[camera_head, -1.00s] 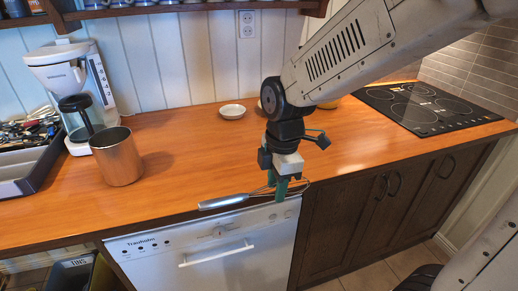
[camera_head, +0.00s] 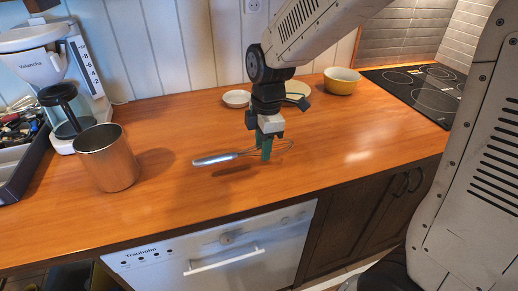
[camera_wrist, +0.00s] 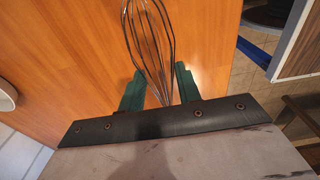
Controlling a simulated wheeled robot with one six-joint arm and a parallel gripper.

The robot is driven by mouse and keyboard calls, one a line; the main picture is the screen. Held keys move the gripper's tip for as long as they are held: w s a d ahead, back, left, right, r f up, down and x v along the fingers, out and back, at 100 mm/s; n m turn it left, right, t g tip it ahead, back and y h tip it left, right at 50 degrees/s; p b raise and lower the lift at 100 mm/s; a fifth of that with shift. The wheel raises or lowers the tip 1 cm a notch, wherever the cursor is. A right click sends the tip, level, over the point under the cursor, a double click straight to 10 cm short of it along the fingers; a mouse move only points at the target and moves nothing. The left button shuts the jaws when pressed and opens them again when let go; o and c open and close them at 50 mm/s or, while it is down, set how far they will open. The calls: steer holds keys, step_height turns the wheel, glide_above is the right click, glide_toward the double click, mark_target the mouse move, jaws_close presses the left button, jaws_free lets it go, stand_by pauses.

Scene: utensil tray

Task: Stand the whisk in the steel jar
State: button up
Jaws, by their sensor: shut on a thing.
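The whisk (camera_head: 215,159) has a grey metal handle and a wire head. It lies roughly level in the air above the counter, handle pointing left, with its shadow on the wood below. My gripper (camera_head: 266,151) is shut on the wire head, its green fingers pointing down. In the wrist view the whisk's wires (camera_wrist: 150,40) run up from between the green fingers (camera_wrist: 160,92); the handle is out of that view. The steel jar (camera_head: 107,158) stands upright on the counter to the left, apart from the whisk. Its inner bottom is hidden.
A coffee maker (camera_head: 52,75) and a tray of utensils (camera_head: 14,185) stand left of and behind the jar. A white bowl (camera_head: 236,98), a plate (camera_head: 297,88) and a yellow bowl (camera_head: 341,82) sit at the back. The hob (camera_head: 420,88) is right. Counter between whisk and jar is clear.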

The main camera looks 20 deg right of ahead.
steer(key=shift+f, duration=1.75)
steer(key=shift+f, duration=0.15)
steer(key=o, duration=1.1)
steer(key=shift+c, duration=0.2)
steer(key=r, duration=0.8)
steer(key=d+r, duration=0.1)
steer(key=r, duration=0.3)
steer(key=shift+r, duration=0.2)
steer(key=s+d+r+m, duration=0.1)
steer(key=s+d+m, duration=0.1)
steer(key=s+m, duration=0.4)
steer(key=s+d+m, duration=0.3)
steer(key=s+m, duration=0.3)
steer(key=s, duration=0.2)
steer(key=s+d+r+m+t, duration=0.1)
steer(key=s+d+m, duration=0.2)
steer(key=s+m, duration=0.3)
steer(key=shift+s+r+h, duration=0.35)
steer(key=shift+s+h, duration=0.05)
steer(key=shift+s, duration=0.6)
